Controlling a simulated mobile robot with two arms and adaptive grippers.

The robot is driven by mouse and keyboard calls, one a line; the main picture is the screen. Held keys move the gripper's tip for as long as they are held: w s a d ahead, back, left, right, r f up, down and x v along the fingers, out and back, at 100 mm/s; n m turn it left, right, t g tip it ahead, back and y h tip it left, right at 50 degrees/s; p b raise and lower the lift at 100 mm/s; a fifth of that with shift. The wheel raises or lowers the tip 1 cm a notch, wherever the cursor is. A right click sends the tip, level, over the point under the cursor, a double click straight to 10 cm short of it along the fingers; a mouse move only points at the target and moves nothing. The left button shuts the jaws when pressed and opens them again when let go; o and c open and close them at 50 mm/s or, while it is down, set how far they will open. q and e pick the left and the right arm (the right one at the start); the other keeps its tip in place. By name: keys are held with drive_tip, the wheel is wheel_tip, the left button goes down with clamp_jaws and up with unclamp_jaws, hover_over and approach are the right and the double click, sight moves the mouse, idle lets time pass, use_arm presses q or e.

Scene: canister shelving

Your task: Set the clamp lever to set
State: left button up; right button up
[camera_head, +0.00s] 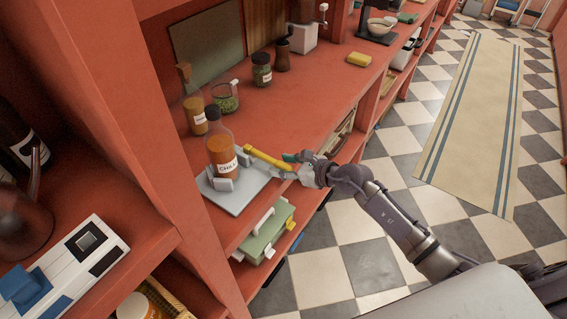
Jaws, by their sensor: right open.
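The clamp is a light grey base plate (236,198) on the red shelf, near its front edge. A bottle of orange spice labelled CHILLI (221,150) stands upright in the clamp's grey blocks. The yellow clamp lever (267,161) extends to the right of the bottle, toward the shelf's front edge. My right gripper (291,165) is open at the lever's right end, coming from the right. I cannot tell whether its fingers touch the lever. My left gripper is out of view.
Behind the bottle stand another spice bottle (195,112), a glass jar with green contents (225,100) and a dark-lidded jar (262,72). A yellow sponge (358,59) lies farther along. A green box (265,232) sits below the shelf. A red upright panel (135,120) stands at left.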

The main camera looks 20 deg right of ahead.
drive_tip(key=shift+w, duration=0.1)
clamp_jaws()
idle(0.4)
